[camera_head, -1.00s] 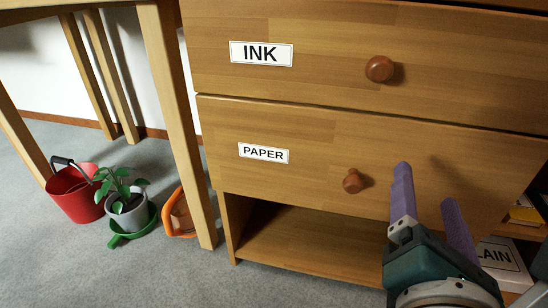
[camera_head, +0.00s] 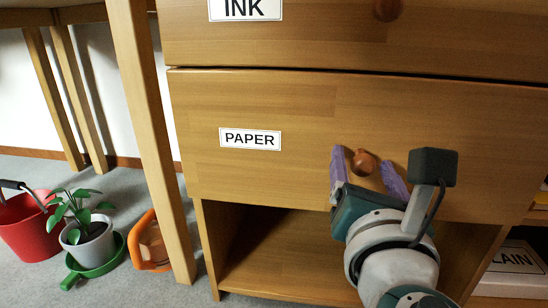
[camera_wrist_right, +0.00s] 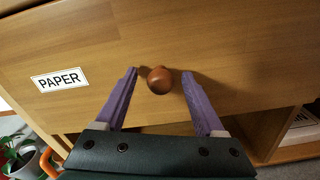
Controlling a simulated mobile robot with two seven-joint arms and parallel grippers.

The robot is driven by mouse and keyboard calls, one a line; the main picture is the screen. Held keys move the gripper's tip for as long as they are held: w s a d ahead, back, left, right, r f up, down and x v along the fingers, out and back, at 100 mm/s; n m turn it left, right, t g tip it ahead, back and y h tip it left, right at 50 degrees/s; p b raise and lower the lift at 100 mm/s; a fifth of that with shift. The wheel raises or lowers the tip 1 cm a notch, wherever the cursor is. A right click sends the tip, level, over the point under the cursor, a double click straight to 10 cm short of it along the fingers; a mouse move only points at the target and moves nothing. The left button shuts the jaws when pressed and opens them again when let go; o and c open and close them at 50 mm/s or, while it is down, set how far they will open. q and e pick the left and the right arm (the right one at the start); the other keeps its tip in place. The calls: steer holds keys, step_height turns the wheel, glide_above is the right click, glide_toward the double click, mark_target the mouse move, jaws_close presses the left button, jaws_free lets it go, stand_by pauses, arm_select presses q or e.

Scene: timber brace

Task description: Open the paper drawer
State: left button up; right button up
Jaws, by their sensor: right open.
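The paper drawer (camera_head: 260,110) is a light wood front with a white PAPER label (camera_head: 250,138), and it is shut. It also shows in the right wrist view (camera_wrist_right: 210,45). Its round brown knob (camera_head: 364,162) sits right of the label; the wrist view shows the knob (camera_wrist_right: 159,80) between the fingertips. My right gripper (camera_head: 366,165) has purple fingers, open, one on each side of the knob. In the wrist view the right gripper (camera_wrist_right: 159,78) shows gaps between both fingers and the knob. My left gripper is not in view.
The INK drawer (camera_head: 330,40) is shut above. An open shelf (camera_head: 285,260) lies below. A table leg (camera_head: 150,130) stands left of the cabinet. A red bucket (camera_head: 28,228), a potted plant (camera_head: 88,240) and an orange object (camera_head: 150,245) stand on the floor. A box (camera_head: 510,265) is at right.

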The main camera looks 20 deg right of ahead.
steer(key=shift+w+d, duration=0.25)
steer(key=shift+w, duration=0.15)
steer(key=shift+c, duration=0.3)
jaws_close()
stand_by(0.9)
